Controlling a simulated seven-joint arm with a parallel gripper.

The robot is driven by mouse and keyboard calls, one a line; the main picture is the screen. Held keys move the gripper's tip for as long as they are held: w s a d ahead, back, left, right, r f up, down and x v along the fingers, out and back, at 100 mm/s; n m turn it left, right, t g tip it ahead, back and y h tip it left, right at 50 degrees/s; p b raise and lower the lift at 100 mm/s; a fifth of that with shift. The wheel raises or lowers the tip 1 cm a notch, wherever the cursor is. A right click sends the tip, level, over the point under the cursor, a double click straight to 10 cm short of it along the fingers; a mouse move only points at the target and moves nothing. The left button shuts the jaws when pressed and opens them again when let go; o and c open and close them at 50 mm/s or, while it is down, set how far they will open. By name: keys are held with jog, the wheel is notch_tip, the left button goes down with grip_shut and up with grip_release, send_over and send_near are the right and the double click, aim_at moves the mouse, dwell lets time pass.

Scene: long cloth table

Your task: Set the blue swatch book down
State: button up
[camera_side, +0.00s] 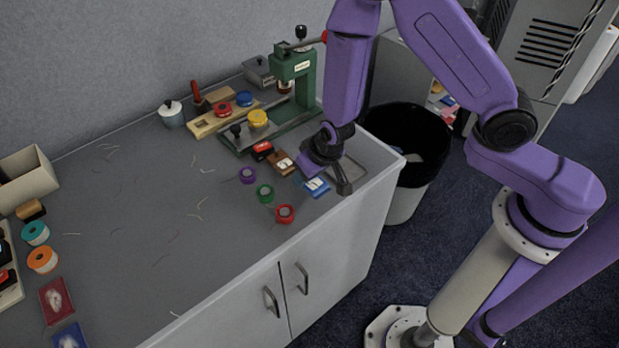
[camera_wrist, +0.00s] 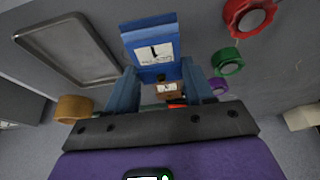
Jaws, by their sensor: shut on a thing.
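The blue swatch book (camera_side: 316,187) with a white label is at my gripper (camera_side: 329,184), near the right end of the grey table. In the wrist view, my gripper (camera_wrist: 160,76) is shut on the blue swatch book (camera_wrist: 155,48), which sits between the two fingers with its label facing the camera. Whether its underside touches the table cannot be told. A brown swatch book (camera_side: 284,164) and a red one (camera_side: 262,150) lie in a row just behind it. The brown one also shows between the fingers in the wrist view (camera_wrist: 168,88).
A shallow metal tray (camera_wrist: 28,37) lies beside my gripper. Red (camera_side: 285,214), green (camera_side: 265,193) and purple (camera_side: 248,175) rings lie to the left. A green press (camera_side: 293,75) stands behind. A black-lined bin (camera_side: 408,196) stands past the table's right edge. The table's middle is mostly free.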

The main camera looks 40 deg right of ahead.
jog(key=s+r, duration=0.1)
jog(key=r, duration=0.1)
jog(key=s+d+r, duration=0.1)
jog(key=s+r, duration=0.2)
jog(key=r, duration=0.1)
jog(key=shift+s+d+r, duration=0.2)
jog(key=shift+s+d, duration=0.1)
jog(key=shift+d, duration=0.1)
jog(key=shift+s+d+r, duration=1.7)
jog(key=shift+s+r, duration=0.3)
jog(key=shift+s, duration=2.1)
jog(key=w+d, duration=1.1)
jog(key=d, duration=0.4)
notch_tip(320, 180, up, 2)
jog(key=r, duration=0.1)
send_over(257, 115)
jog(key=s, duration=0.2)
jog(key=shift+w+f, duration=0.15)
jog(key=shift+f, duration=2.35)
jog(key=shift+w+f, duration=0.1)
jog(key=shift+f, duration=2.35)
